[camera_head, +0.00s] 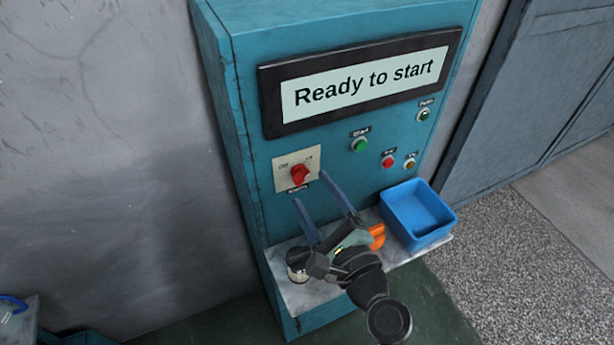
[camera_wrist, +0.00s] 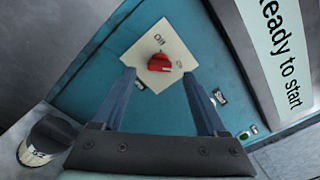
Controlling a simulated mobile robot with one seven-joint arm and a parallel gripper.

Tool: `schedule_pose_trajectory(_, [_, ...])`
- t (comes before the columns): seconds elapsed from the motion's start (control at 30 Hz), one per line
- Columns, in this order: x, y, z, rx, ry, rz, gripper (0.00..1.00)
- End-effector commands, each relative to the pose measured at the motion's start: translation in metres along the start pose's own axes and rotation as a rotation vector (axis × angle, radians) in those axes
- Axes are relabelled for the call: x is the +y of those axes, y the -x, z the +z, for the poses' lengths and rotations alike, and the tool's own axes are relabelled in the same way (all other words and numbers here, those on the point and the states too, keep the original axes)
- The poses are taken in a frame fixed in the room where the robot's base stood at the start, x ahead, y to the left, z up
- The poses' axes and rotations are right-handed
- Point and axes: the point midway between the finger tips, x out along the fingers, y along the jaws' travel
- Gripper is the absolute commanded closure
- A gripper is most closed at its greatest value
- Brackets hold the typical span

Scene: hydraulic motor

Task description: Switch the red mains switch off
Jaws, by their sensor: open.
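The red mains switch (camera_head: 299,175) is a rotary knob on a cream plate (camera_head: 283,160) at the left of the teal cabinet's front. The plate is marked Off and On. In the wrist view the red knob (camera_wrist: 157,63) lies just beyond my fingertips, and a pale mark on it faces the On side. My gripper (camera_head: 310,188) is open and empty, its two blue-grey fingers spread below the knob in the head view. In the wrist view the gripper (camera_wrist: 158,75) straddles the knob's line without visible contact. The exact gap to the panel cannot be told.
The cabinet display (camera_head: 365,82) reads "Ready to start". Green, red and amber buttons (camera_head: 388,161) sit to the right. Below, a shelf (camera_head: 290,293) carries a blue bin (camera_head: 440,232), a dark-lidded jar (camera_head: 297,270) and an orange item (camera_head: 377,237) beside my arm.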

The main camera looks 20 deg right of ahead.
Motion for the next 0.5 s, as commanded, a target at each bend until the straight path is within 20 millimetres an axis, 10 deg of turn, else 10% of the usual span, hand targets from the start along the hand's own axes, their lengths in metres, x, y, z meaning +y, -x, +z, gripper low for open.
schedule_pose_trajectory(0.5, [0.001, -0.031, 0.0, -0.001, 0.001, 0.001, 0.25])
